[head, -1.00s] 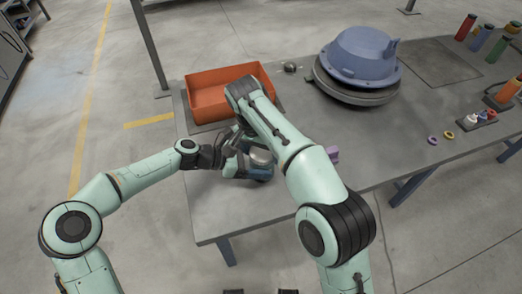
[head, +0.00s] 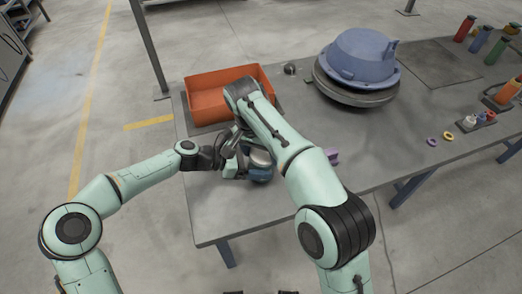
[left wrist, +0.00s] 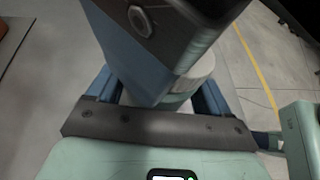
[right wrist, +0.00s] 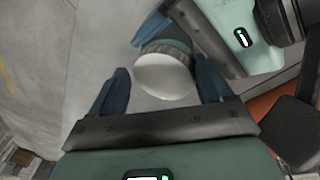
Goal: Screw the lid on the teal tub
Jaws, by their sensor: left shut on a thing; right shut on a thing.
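The teal tub (right wrist: 165,47) stands upright on the grey table, with the pale lid (right wrist: 163,76) on its top; how tightly the lid sits cannot be told. My left gripper (head: 238,166) is shut on the tub from the left; its blue fingers flank the tub in the left wrist view (left wrist: 160,100). My right gripper (right wrist: 163,82) comes down from above and is shut on the lid, a blue finger on each side. In the head view the lid (head: 261,157) shows between the grippers, and my right arm hides part of it.
An orange bin (head: 196,104) stands behind my grippers. A small purple object (head: 332,156) lies right of my right arm. A blue housing (head: 358,58) on a round base stands at the back. The table (head: 222,215) is clear in front.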

